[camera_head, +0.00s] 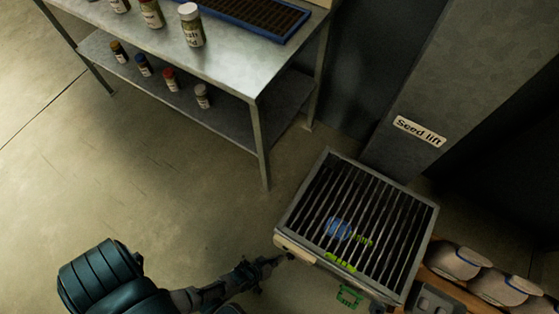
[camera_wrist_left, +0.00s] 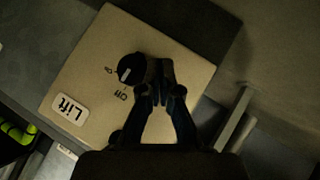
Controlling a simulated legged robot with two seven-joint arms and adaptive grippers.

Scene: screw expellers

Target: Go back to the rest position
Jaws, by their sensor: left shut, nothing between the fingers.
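My left gripper (camera_head: 280,260) is at the lower middle of the head view, beside the near-left edge of the grated hopper (camera_head: 287,222). In the left wrist view its fingers (camera_wrist_left: 162,92) are together and hold nothing. They are over a beige control box (camera_wrist_left: 178,118) with a white "Lift" label (camera_wrist_left: 69,109). A black rotary knob (camera_wrist_left: 127,72) is right by the fingertips. Whether the fingers touch the knob, I cannot tell. My right gripper does not show.
A metal table (camera_head: 232,72) with jars and a blue-rimmed tray (camera_head: 225,17) stands at the upper left. The seed lift column (camera_head: 440,95) rises behind the hopper. Sacks (camera_head: 450,260) are at the lower right. The floor at left is clear.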

